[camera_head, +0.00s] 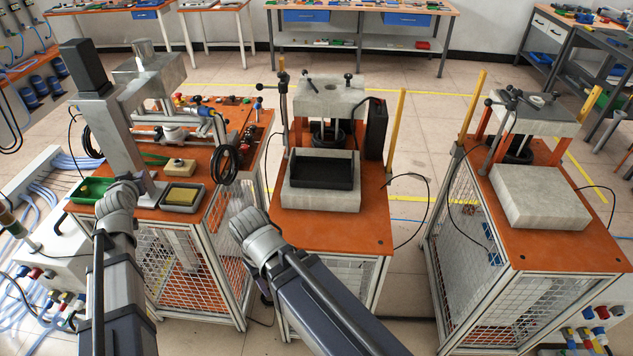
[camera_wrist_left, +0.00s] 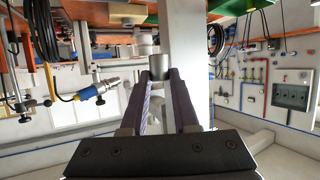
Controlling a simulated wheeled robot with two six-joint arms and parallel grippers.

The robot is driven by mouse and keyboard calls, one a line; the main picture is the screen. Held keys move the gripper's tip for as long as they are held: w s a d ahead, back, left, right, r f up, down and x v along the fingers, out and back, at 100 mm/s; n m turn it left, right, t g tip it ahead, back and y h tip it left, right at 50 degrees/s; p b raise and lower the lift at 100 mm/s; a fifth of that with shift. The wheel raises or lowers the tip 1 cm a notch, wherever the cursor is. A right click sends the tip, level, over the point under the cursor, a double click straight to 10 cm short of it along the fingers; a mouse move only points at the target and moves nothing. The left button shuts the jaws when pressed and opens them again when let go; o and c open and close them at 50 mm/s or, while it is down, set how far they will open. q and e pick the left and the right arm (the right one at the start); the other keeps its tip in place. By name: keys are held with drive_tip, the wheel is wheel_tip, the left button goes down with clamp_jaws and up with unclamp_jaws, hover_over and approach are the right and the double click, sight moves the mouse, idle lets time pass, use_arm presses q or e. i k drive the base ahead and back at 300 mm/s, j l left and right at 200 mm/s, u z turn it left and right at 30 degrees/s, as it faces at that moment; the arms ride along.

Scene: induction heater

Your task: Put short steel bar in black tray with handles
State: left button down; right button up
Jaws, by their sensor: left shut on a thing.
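A short steel bar (camera_wrist_left: 159,67), a small grey cylinder, sits between the fingertips of my left gripper (camera_wrist_left: 160,80) in the left wrist view. That gripper is shut on the bar. In the head view my left wrist is over the left bench, by the tall grey column; the fingers and bar are not clear there. The black tray (camera_head: 322,172) is on a grey block on the middle bench, to the right of my left gripper and apart from it. My right wrist is between the left and middle benches; its fingers are hidden.
A green bin (camera_head: 92,190) and a grey tray with a yellow piece (camera_head: 183,197) are on the left bench near my left wrist. A black coil (camera_head: 226,163) stands at its right side. A press frame (camera_head: 330,95) rises behind the black tray. The right bench has a grey block (camera_head: 540,197).

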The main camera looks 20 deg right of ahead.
sight(335, 176)
drive_tip(key=i+j+z, duration=0.2)
drive_tip(key=j+z, duration=0.25)
drive_tip(key=i+j+z, duration=0.1)
drive_tip(key=j+z, duration=0.15)
drive_tip(key=z, duration=0.15)
drive_tip(key=i+j+z, duration=0.1)
drive_tip(key=j+z, duration=0.75)
drive_tip(key=k+j+z, duration=0.1)
drive_tip(key=j+z, duration=0.35)
drive_tip(key=k+j+z, duration=0.1)
drive_tip(key=j+z, duration=0.3)
